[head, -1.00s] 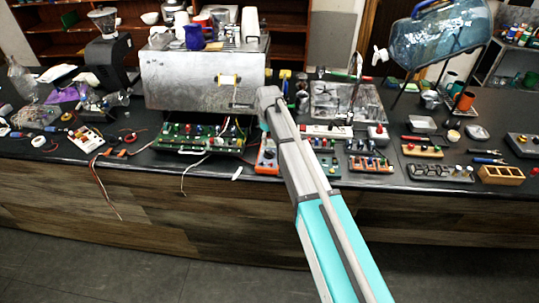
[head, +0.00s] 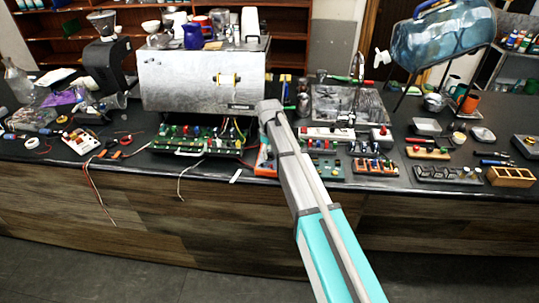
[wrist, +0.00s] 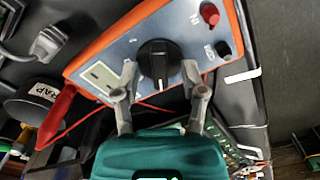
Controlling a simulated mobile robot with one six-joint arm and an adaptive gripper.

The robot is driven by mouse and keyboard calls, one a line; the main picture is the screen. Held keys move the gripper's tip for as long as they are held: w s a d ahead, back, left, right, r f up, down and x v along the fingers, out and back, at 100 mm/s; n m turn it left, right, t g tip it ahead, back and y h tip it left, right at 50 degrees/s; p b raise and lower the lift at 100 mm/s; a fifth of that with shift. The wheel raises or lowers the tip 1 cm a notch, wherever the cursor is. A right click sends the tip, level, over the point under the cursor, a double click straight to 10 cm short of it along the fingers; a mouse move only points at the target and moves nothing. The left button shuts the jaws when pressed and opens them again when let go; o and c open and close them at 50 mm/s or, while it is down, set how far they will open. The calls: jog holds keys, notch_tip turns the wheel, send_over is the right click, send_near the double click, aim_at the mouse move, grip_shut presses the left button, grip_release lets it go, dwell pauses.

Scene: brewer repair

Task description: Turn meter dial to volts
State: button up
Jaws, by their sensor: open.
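The meter is an orange-edged box with a grey face (wrist: 128,53); in the head view its orange edge (head: 265,162) shows partly behind my arm. Its black round dial (wrist: 159,62) has a light pointer mark. In the wrist view my gripper (wrist: 161,84) is open, with one finger on each side of the dial's lower part. I cannot tell whether the fingers touch the dial. A small light panel with dark markings sits left of the dial. A red knob (wrist: 209,13) and a black knob (wrist: 223,48) sit to its right. The dial's scale labels are not readable.
A green circuit board (head: 195,141) lies left of the meter, under the metal brewer (head: 195,80). Several small component racks stand to the right. A red wire (wrist: 150,105) runs beneath the gripper fingers. A black cap (wrist: 38,100) lies at the left in the wrist view.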

dwell(0.3)
jog(key=shift+d, duration=0.1)
grip_shut()
jog(key=shift+m, duration=0.3)
jog(key=m, duration=0.3)
jog(key=shift+m, duration=2.7)
grip_release()
